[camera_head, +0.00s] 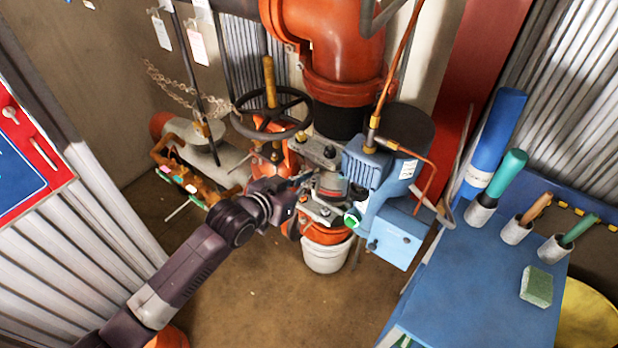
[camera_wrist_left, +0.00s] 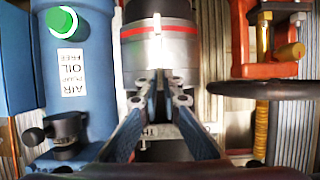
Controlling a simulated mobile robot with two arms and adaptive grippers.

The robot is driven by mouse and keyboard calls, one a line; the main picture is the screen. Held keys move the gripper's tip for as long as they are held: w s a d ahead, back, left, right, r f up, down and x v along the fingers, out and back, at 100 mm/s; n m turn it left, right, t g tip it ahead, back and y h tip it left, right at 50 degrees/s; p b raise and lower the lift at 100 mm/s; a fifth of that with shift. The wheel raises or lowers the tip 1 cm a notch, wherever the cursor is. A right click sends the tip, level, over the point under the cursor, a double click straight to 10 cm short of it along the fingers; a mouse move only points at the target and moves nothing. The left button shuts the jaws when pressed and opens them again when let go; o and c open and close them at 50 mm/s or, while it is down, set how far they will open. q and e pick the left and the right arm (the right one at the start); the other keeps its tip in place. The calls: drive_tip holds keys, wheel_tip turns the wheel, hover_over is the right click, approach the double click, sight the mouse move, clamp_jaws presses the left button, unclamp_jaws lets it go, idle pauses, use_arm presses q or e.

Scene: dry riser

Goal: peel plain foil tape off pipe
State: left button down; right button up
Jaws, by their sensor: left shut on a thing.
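The pipe section with a silvery foil-like band (camera_wrist_left: 160,58) stands in the middle of the left wrist view, with a red stripe (camera_wrist_left: 158,31) around it above. In the head view the banded section (camera_head: 331,185) sits between two bolted grey flanges and is partly hidden. My left gripper (camera_head: 299,187) reaches in from the left to this section. In the left wrist view its fingertips (camera_wrist_left: 160,78) are close together at the band's lower part, shut on the foil tape. The pinched piece is mostly hidden between the fingers. My right gripper is not in view.
A blue pump unit (camera_head: 378,190) stands close on the right of the pipe. A black handwheel (camera_head: 271,113) and a chain (camera_head: 190,88) are to its left. A white bucket (camera_head: 326,258) is below. A blue bench (camera_head: 480,275) with handled tools stands at right.

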use_arm(q)
drive_tip(key=shift+s+a+f+p, duration=0.1)
drive_tip(key=shift+s+a+p, duration=0.05)
drive_tip(key=shift+s+p, duration=0.15)
drive_tip(key=s+a+p, duration=0.4)
drive_tip(key=s+a, duration=0.1)
drive_tip(key=s, duration=0.1)
drive_tip(key=shift+s, duration=0.4)
idle(0.7)
idle(0.4)
